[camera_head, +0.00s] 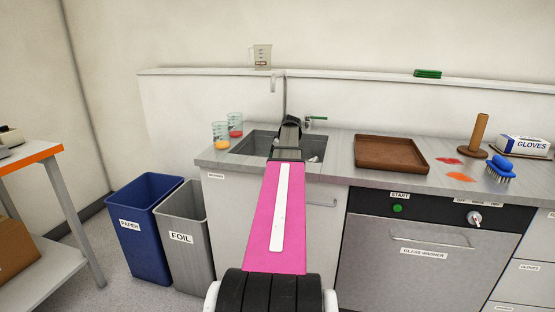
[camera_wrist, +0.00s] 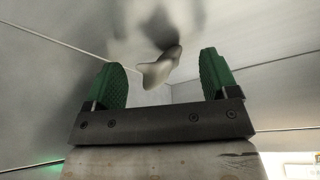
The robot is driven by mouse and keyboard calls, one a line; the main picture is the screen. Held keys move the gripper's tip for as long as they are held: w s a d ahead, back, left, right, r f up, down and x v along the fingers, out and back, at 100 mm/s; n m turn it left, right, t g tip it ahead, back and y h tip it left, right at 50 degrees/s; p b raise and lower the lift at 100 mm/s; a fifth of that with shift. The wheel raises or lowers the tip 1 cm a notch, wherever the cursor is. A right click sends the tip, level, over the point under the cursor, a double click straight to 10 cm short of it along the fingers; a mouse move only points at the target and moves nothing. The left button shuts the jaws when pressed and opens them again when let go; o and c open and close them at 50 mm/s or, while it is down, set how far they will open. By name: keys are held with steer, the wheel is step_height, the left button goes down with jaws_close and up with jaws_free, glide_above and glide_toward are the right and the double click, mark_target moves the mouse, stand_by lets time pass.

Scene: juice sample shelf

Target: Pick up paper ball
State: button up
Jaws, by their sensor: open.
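A small whitish object (camera_head: 314,158) shows in the sink (camera_head: 250,144) at its right side in the head view, partly hidden; I cannot tell surely that it is the paper ball. In the wrist view a smooth pale grey object (camera_wrist: 157,73) with a darker end lies beyond and between my fingertips, against the grey sink surface. My gripper (camera_wrist: 160,75) has its two green ridged fingers spread wide with nothing held between them. In the head view my arm reaches over the sink and hides part of it, and the fingertips are not clear there.
Two beakers with orange (camera_head: 221,141) and red (camera_head: 235,132) liquid stand left of the sink. A tap (camera_head: 312,119) stands behind it. A brown tray (camera_head: 390,168) lies right of it. A blue PAPER bin (camera_head: 128,225) and grey FOIL bin (camera_head: 180,237) stand on the floor.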

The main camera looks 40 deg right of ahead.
steer(key=c, duration=1)
